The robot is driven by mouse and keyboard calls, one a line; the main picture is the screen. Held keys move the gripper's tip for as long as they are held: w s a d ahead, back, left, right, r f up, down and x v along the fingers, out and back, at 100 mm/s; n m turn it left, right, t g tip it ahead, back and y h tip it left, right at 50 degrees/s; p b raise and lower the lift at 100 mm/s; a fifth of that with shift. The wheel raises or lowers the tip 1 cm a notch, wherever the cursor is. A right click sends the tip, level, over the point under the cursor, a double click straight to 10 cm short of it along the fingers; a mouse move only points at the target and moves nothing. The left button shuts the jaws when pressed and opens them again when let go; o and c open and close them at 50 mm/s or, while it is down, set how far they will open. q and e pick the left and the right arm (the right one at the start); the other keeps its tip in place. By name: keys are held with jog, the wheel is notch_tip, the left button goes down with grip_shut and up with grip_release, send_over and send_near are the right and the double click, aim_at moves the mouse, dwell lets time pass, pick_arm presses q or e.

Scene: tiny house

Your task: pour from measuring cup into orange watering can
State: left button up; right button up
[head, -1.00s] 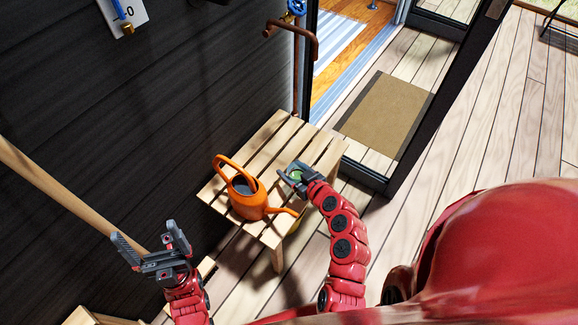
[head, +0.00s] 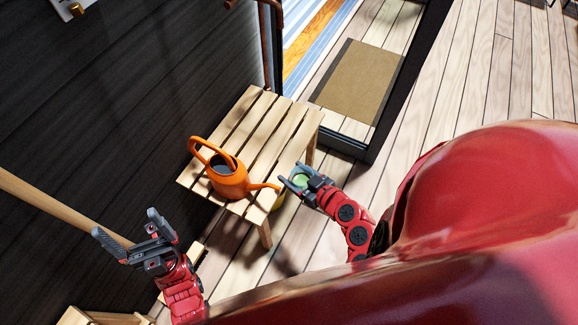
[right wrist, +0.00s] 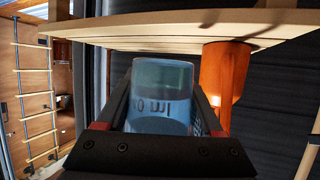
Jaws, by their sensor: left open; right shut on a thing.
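The orange watering can (head: 228,180) stands on the slatted wooden table (head: 246,112), its spout pointing right past the table's edge. My right gripper (head: 293,182) is shut on the measuring cup (head: 300,180), just right of the spout tip and beyond the table's edge. The cup looks greenish from above. In the right wrist view the translucent bluish cup (right wrist: 161,95) with ml markings sits between the fingers; its tilt is hard to tell. An orange part of the can (right wrist: 222,85) shows behind it. My left gripper (head: 128,243) is open and empty, left of the table.
A dark plank wall (head: 100,110) runs behind the table. A wooden pole (head: 55,210) slants at the left. A doormat (head: 358,80) lies by the open doorway.

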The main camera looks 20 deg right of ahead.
jog(key=shift+s, duration=0.6)
jog(key=shift+d+r, duration=0.1)
